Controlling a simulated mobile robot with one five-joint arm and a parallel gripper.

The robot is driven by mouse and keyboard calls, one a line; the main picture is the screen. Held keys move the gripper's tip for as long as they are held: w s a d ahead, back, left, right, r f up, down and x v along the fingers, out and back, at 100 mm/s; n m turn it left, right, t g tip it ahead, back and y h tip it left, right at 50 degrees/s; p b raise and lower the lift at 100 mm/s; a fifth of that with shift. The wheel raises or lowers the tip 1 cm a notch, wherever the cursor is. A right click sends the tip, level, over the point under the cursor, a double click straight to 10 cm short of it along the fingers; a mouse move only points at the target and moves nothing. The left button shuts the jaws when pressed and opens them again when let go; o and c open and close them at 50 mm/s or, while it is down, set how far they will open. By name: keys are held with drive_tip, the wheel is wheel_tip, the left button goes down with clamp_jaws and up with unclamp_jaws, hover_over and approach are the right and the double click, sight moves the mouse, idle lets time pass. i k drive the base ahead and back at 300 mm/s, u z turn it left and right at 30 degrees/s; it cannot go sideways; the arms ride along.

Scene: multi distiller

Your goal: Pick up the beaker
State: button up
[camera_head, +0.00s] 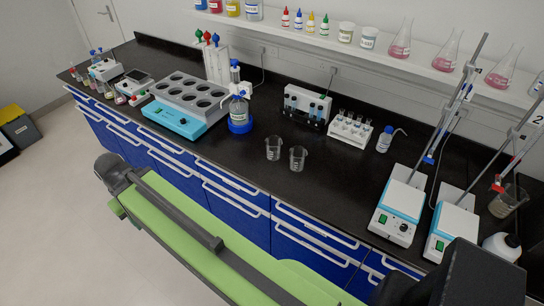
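Two small clear glass beakers stand upright side by side on the black bench top, near its front edge, in the head view. The left beaker (273,149) and the right beaker (297,159) are a short gap apart. Another beaker (508,201) with darker contents is at the far right by a stand. The frame does not show which beaker the task means. Green and black parts of my arm cross the lower part of the view, in front of the bench. My gripper's fingers are not visible, and nothing touches the two beakers.
A blue-based bottle (239,112) and a grey multi-well heater (185,100) stand left of the beakers. A tube rack (350,129) and wash bottle (385,139) stand behind right. Two hotplates with stands (396,215) are further right. Bench top around the beakers is clear.

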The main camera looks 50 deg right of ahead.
sight(274, 144)
drive_tip(key=z, duration=0.25)
drive_tip(key=i, duration=0.95)
drive_tip(key=u, duration=0.25)
